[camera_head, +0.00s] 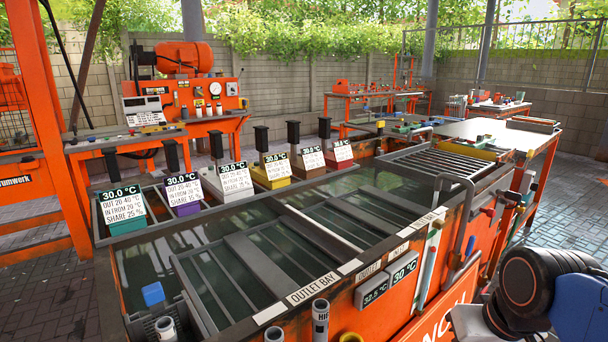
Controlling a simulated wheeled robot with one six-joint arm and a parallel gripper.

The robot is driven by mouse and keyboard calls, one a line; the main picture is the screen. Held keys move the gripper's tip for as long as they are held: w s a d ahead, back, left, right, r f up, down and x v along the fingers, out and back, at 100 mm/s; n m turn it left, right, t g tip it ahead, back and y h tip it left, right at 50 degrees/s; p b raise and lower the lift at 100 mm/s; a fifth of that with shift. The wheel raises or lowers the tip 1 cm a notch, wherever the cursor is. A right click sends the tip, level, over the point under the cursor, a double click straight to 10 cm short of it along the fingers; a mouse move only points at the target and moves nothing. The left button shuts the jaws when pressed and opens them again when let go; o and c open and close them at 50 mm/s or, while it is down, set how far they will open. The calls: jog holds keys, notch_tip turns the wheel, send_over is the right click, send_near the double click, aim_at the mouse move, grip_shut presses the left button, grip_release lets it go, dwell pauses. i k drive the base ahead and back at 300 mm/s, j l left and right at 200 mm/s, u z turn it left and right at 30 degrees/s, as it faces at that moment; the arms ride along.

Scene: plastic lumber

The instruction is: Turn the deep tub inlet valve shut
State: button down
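The long orange tub (130,290) holds dark water and grey slatted racks, and one front label reads "OUTLET BAY". Grey pipes (466,205) rise at its right end. Small red and blue handle-like parts (512,197) sit beside them. I cannot tell which of these, if any, is the deep tub inlet valve, or whether it is turned open or shut. A blue and black part of my arm shows at the lower right, in front of the tub's right side. My gripper is not in view.
Several coloured boxes with temperature displays (236,178) line the tub's back edge. Two front displays (403,268) sit near the pipes. Pipe stubs (320,318) stand at the front edge. An orange machine (185,85) stands behind left. Paved floor (575,215) is clear at the right.

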aim_at(471, 241)
jog(key=u, duration=1)
jog(key=k, duration=0.15)
jog(key=i+z, duration=0.15)
jog(key=z, duration=1.5)
